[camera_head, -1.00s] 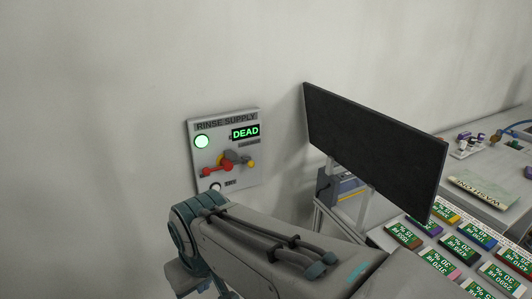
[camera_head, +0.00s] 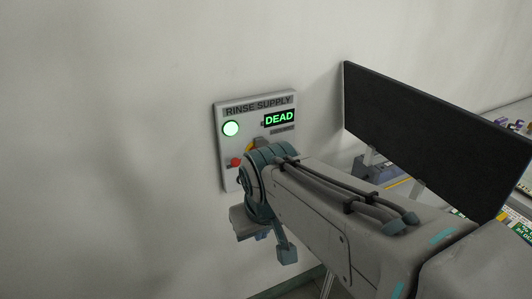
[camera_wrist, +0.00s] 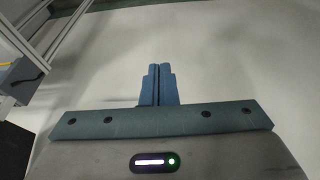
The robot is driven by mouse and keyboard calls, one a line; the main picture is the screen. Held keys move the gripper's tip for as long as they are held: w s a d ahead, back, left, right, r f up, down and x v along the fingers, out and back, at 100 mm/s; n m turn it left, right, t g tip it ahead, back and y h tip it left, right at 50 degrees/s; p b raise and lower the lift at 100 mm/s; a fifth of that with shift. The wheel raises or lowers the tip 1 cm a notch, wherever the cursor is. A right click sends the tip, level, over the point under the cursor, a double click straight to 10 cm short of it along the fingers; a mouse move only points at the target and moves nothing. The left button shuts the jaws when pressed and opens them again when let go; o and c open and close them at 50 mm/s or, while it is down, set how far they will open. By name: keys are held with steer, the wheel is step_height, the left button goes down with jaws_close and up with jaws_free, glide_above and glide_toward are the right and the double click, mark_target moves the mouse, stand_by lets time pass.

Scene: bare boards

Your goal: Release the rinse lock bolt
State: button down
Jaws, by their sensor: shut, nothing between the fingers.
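The rinse supply panel (camera_head: 222,158) is a pale grey plate on the wall. It carries a lit round lamp (camera_head: 231,129) and a green display (camera_head: 279,119) reading DEAD. A red knob (camera_head: 236,162) and a bit of yellow (camera_head: 256,143) show at the edge of my arm. The rest of the panel's lower part is hidden behind my arm, and I cannot make out the lock bolt. In the wrist view my gripper (camera_wrist: 158,70) has its two blue fingers together with nothing between them. It faces pale floor or wall, and no panel part shows there.
A large dark board (camera_head: 430,140) stands right of the panel, on a metal frame. A bench with small labelled items lies behind it at the right. The wall left of the panel is bare. Frame bars (camera_wrist: 50,50) show at the left of the wrist view.

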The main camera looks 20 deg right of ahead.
steer(key=w+d+r+t+h+b, duration=0.1)
steer(key=w+d+r+h+b, duration=0.1)
steer(key=w+b, duration=0.3)
steer(key=w+d+r+t+h+b, duration=0.1)
steer(key=w+d+b, duration=0.4)
steer(key=w, duration=0.8)
steer(key=shift+r+n+t+h+b, duration=0.4)
steer(key=shift+r+h+b, duration=0.05)
steer(key=shift+r+h, duration=0.4)
steer(key=shift+w+d, duration=0.1)
steer(key=shift+w, duration=0.05)
steer(key=w+d+f+p, duration=0.1)
steer(key=w+d+f, duration=0.5)
steer(key=d+f, duration=0.1)
steer(key=shift+d, duration=0.4)
